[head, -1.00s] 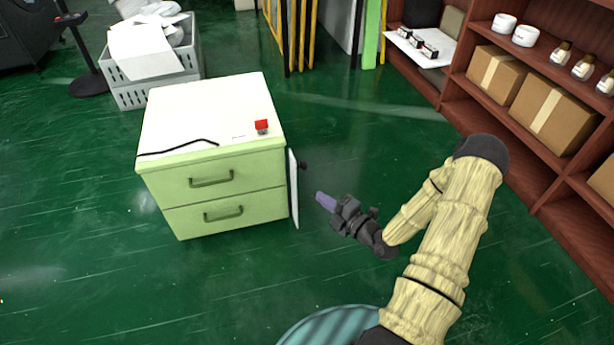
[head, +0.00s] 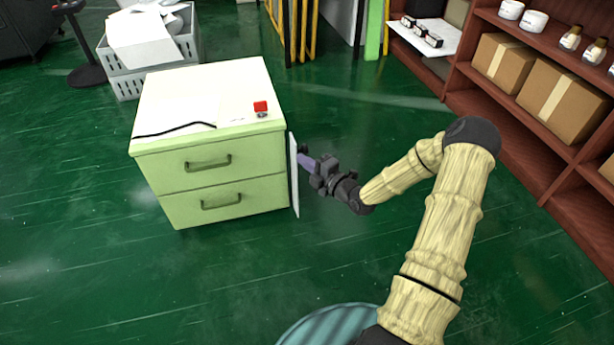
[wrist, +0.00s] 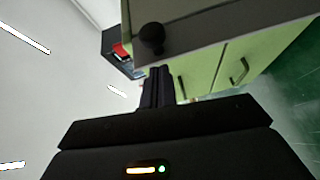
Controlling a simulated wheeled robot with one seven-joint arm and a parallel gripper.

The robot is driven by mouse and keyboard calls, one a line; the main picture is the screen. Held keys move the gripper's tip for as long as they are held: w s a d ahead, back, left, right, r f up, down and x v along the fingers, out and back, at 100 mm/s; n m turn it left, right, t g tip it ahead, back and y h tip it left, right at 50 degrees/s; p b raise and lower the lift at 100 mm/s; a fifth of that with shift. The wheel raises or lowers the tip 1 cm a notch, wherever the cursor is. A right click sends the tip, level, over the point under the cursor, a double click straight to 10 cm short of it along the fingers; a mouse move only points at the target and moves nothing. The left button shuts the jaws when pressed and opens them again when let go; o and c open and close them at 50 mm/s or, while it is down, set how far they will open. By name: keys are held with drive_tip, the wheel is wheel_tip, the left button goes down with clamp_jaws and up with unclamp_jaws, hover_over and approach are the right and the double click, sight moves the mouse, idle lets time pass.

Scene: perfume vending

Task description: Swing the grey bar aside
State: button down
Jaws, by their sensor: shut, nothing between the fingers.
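The grey bar (head: 295,195) is a thin, pale upright strip at the right side of the green cabinet (head: 215,180), near its front corner. In the wrist view the bar (wrist: 215,27) crosses above my fingers, with a round black knob (wrist: 152,36) near its left end. My gripper (head: 305,160) is shut and empty, its fingertips pointing left at the upper part of the bar. In the wrist view its fingers (wrist: 158,88) lie just below the knob. Whether they touch the bar I cannot tell. The knob is hidden in the head view.
A red button (head: 260,107) and a black cable (head: 175,130) are on the cabinet's white top. A brown shelf (head: 520,140) with boxes (head: 500,60) stands at the right. Grey crates (head: 125,80) stand behind at the left. Green floor is clear around the cabinet's front.

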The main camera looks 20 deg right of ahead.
sight(307, 151)
drive_tip(key=shift+w+d, duration=0.55)
drive_tip(key=shift+w+d+f, duration=0.1)
drive_tip(key=shift+w+d, duration=0.5)
drive_tip(key=shift+d, duration=0.25)
